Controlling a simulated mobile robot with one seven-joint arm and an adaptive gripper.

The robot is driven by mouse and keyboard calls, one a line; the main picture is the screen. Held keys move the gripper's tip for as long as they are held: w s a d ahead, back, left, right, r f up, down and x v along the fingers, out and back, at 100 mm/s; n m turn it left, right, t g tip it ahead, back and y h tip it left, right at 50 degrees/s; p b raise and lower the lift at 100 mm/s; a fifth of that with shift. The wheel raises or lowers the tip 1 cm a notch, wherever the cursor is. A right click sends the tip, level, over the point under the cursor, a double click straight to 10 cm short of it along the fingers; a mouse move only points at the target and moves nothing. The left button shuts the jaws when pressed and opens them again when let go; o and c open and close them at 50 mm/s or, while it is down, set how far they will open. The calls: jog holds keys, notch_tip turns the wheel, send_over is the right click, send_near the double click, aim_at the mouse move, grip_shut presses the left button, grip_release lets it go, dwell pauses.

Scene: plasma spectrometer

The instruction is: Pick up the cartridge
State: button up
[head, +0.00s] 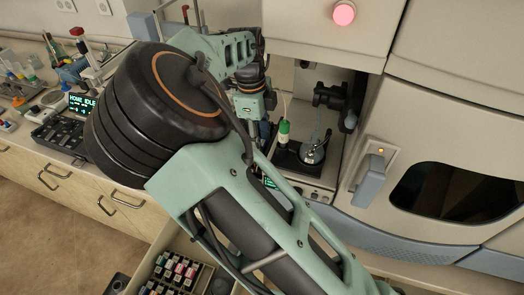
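Several small dark cartridge-like pieces with pink, white, green and blue tops stand in rows in a rack (178,272) in the open drawer at the bottom left. I cannot tell which one is the task's cartridge. My arm crosses the middle of the head view, with its wrist bent down in front of the instrument. My gripper (265,128) is at the wrist's lower end, well away from the drawer. Its fingers are mostly hidden behind my arm, so I cannot see whether they are open or hold anything.
The instrument's open bay holds a green-capped white bottle (284,131) and a round dark-rimmed part (313,151). A grey-blue door handle (370,180) sits to the right. A cluttered bench (40,110) with a small display (82,102) is at left. Floor shows at lower left.

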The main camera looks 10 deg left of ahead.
grip_shut()
jog(key=shift+r, duration=0.1)
jog(key=shift+r, duration=0.65)
jog(key=s+a+r+b, duration=0.2)
jog(key=s+a+r, duration=0.1)
jog(key=s+r, duration=0.8)
jog(key=s, duration=0.2)
jog(key=shift+s+r+b, duration=0.25)
jog(key=shift+s+b, duration=0.1)
jog(key=shift+s, duration=0.05)
jog(key=shift+d, duration=0.1)
